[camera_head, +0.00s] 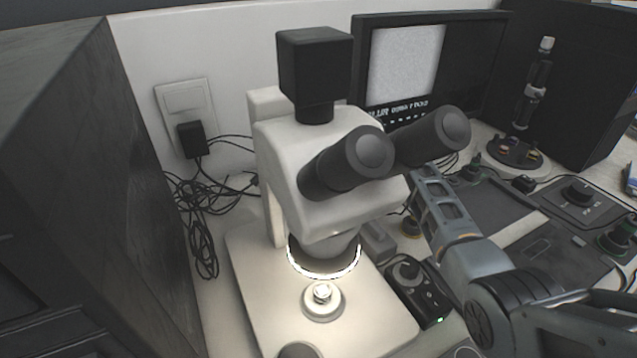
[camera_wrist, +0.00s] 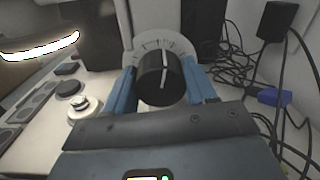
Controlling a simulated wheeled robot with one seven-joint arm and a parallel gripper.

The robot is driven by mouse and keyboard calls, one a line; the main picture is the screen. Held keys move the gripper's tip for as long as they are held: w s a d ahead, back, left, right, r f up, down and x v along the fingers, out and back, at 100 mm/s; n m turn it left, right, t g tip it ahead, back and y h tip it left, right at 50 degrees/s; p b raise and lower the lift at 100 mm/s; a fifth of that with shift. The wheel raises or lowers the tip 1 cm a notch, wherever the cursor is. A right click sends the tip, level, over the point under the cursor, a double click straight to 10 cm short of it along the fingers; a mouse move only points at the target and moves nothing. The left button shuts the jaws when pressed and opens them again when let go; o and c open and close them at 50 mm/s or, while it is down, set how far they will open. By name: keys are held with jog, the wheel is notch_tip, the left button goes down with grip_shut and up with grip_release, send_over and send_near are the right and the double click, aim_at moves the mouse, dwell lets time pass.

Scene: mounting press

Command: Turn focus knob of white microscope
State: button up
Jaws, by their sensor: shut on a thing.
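The white microscope (camera_head: 285,150) stands on its pale base, with black eyepieces, a black camera on top and a lit ring under its head. The focus knob (camera_wrist: 158,79) shows in the wrist view as a black knob with a white line, in front of a pale dial with tick marks. My gripper (camera_wrist: 162,84) has its blue fingers on both sides of the knob and is shut on it. In the head view my arm reaches in from the right, and the microscope's head and eyepieces hide the knob and my fingertips.
A monitor (camera_head: 405,60) stands behind the microscope. A small black control box (camera_head: 417,290) sits close to the base, below my arm. Loose black cables (camera_head: 205,225) hang at the left by a wall socket. A dark cabinet (camera_head: 95,200) bounds the left side.

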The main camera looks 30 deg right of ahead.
jog(key=n, duration=0.2)
jog(key=n+b, duration=0.1)
jog(key=n, duration=0.2)
jog(key=shift+s+f, duration=0.15)
jog(key=shift+f, duration=0.05)
jog(key=shift+n+b, duration=1)
jog(key=shift+n, duration=1.2)
jog(key=shift+s, duration=0.1)
jog(key=o, duration=1)
jog(key=d+b, duration=0.2)
jog(key=d, duration=0.6)
